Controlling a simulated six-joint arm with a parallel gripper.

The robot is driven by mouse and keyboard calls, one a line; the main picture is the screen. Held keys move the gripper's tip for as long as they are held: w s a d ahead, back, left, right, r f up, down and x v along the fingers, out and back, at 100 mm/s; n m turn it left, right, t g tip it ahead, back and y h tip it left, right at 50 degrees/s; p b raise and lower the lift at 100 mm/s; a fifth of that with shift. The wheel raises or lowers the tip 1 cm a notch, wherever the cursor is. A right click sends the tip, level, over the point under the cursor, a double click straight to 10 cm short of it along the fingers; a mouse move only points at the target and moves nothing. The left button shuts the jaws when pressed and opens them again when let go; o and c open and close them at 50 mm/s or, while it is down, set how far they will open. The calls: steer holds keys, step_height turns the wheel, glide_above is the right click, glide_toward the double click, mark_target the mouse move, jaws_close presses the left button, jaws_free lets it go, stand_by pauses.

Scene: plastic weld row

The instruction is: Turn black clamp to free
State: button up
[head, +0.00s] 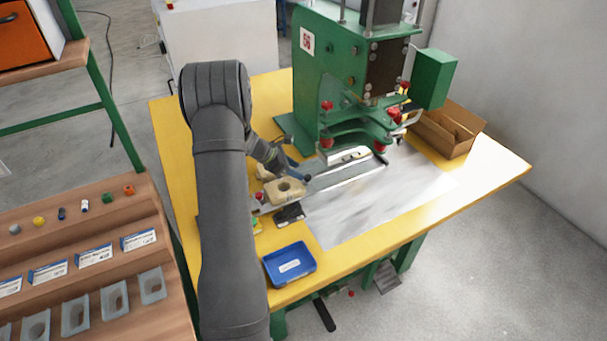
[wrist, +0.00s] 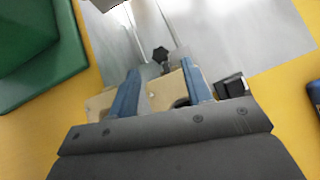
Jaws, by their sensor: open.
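The black clamp appears as a small dark star-shaped knob (wrist: 160,54), just beyond and between my fingertips in the wrist view. In the head view a dark knob (head: 306,178) shows beside the fingers, at the near end of the metal rail. My gripper (wrist: 160,67) has its two blue fingers apart, with nothing between the tips. It also shows in the head view (head: 294,169), partly hidden by my arm. A beige block with a round hole (head: 285,190) lies under the fingers. I cannot tell which position the clamp is turned to.
The green press (head: 330,75) stands behind the metal sheet (head: 370,205) on the yellow table (head: 490,170). A black block (head: 290,213) and a blue tray (head: 290,263) are near the front. A cardboard box (head: 447,128) stands at the right. The sheet's right part is clear.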

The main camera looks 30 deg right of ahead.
mark_target(308, 177)
steer(key=shift+x, duration=2.3)
steer(key=shift+c, duration=0.3)
steer(key=c, duration=0.9)
